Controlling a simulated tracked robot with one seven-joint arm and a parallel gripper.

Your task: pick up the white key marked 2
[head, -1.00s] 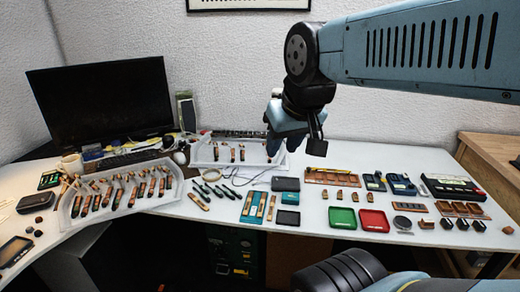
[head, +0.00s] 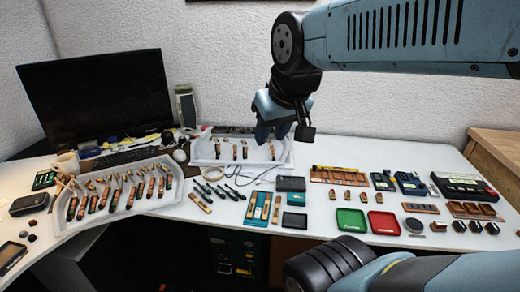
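My gripper (head: 273,134) hangs from the arm in front of the back wall and points down. It appears above or in front of the rear white tray (head: 206,160). I cannot tell whether its fingers are open or shut, and no held object shows. Several slim wooden key-like pieces lie about: some in the rear tray, some in the left white tray (head: 66,222), some on a teal mat (head: 249,219), and one wooden piece (head: 200,202) on the bare table. The markings are too small to read, so I cannot tell which is the white key marked 2.
A green tray (head: 350,220) and a red tray (head: 384,223) lie at centre right. Blue devices (head: 410,183) and a black boxed device (head: 464,186) stand farther right. A monitor (head: 95,100) is at back left.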

